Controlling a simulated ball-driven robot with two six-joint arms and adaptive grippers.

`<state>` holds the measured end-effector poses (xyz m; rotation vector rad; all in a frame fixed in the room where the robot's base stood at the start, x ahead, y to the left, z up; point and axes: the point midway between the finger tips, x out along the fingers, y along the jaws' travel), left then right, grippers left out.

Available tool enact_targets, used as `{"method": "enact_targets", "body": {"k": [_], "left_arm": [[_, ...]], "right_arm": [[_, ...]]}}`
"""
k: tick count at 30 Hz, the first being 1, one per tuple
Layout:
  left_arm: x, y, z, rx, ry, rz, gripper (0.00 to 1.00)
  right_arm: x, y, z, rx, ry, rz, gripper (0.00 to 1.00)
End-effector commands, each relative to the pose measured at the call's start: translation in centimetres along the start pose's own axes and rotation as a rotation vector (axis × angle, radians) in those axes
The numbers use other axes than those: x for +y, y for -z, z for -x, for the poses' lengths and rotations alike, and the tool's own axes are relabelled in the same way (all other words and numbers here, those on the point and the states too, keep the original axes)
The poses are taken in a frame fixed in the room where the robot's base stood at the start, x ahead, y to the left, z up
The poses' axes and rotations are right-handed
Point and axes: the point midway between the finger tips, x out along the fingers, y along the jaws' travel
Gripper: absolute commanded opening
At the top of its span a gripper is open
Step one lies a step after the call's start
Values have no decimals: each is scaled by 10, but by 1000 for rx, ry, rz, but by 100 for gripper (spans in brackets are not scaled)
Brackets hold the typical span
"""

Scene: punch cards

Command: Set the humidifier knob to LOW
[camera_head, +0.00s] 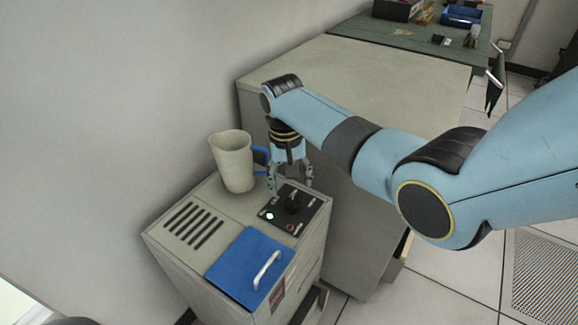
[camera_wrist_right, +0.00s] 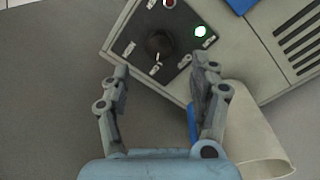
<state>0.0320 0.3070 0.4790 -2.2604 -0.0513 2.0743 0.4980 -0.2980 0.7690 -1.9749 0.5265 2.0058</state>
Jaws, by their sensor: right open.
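The humidifier (camera_head: 228,222) is a pale cabinet with a dark control panel (camera_head: 277,215) on its top. A round black knob (camera_head: 294,203) sits on the panel; it also shows in the right wrist view (camera_wrist_right: 158,43). The panel labels are too small to read. My right gripper (camera_head: 291,192) is open over the back of the panel. In the wrist view its fingers (camera_wrist_right: 162,78) are apart and empty, with the knob beyond the tips. My left gripper is not in view.
A cream pitcher (camera_head: 233,163) with a blue handle stands on the humidifier, close beside my right gripper. A blue lid (camera_head: 248,268) with a pale handle is at the front. A beige cabinet (camera_head: 400,75) stands behind. A green table (camera_head: 425,38) holds several items.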

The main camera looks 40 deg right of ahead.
Motion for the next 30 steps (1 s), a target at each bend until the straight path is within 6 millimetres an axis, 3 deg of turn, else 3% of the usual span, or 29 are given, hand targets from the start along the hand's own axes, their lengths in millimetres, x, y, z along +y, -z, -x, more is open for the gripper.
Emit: {"method": "enact_targets", "body": {"k": [6,11,26,30], "left_arm": [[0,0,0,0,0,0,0],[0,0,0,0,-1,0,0],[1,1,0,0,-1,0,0],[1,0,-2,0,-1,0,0]], "right_arm": [[0,0,36,1,0,0,62],[0,0,46,0,0,0,62],[0,0,46,0,0,0,62],[6,-16,28,-31,-15,2,62]]}}
